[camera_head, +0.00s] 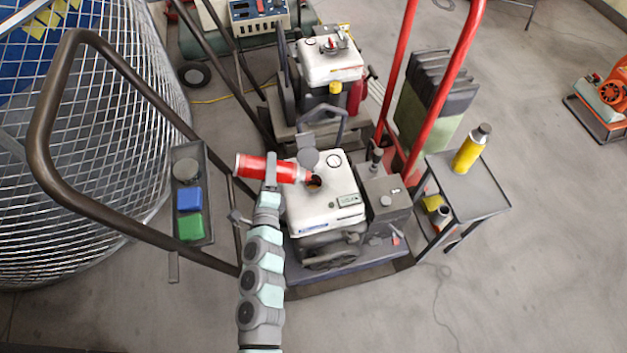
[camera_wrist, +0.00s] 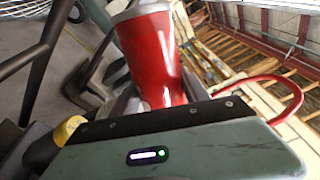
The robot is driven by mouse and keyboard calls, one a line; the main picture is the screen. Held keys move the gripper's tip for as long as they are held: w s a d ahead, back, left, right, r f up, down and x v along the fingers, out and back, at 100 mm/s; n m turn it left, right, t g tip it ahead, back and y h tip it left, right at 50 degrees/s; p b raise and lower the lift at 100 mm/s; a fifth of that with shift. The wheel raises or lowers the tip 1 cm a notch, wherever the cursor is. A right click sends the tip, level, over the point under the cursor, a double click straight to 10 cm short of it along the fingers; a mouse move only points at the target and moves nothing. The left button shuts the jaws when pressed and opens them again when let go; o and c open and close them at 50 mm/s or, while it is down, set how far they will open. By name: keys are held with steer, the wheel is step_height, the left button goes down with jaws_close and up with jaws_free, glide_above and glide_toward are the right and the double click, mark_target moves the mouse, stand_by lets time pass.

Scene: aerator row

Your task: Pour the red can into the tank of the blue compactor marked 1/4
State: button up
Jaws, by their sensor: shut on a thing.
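The red can (camera_head: 255,167) lies almost level in my gripper (camera_head: 271,170), its narrow end pointing right. That end is over the dark tank opening (camera_head: 314,182) in the white top of the near machine (camera_head: 325,204). I cannot tell if it touches the rim or if anything flows. A grey round cap (camera_head: 308,157) stands beside the opening. The top has a round gauge and a small label (camera_head: 347,201), too small to read. In the wrist view the red can (camera_wrist: 152,55) fills the upper middle, above my gripper's dark edge.
A second white-topped machine (camera_head: 331,63) stands behind. A grey cart (camera_head: 478,192) with a yellow bottle (camera_head: 470,151) is at the right. A brown handle (camera_head: 45,125) and a narrow tray (camera_head: 207,210) with blue and green boxes are at the left. Red handle bars rise behind.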

mark_target(281, 165)
steer(key=shift+d+r+m, duration=0.4)
steer(key=shift+r+m, duration=0.2)
steer(key=shift+d+r+m, duration=0.35)
steer(key=shift+r+m, duration=0.25)
stand_by(0.5)
steer(key=shift+d+r+m, duration=0.2)
steer(key=shift+r+m, duration=0.05)
steer(key=shift+m, duration=0.05)
steer(key=shift+d+r+m, duration=0.65)
steer(key=shift+r+m, duration=0.1)
steer(key=shift+m, duration=0.15)
steer(key=shift+d+r, duration=0.1)
steer(key=shift+d, duration=0.05)
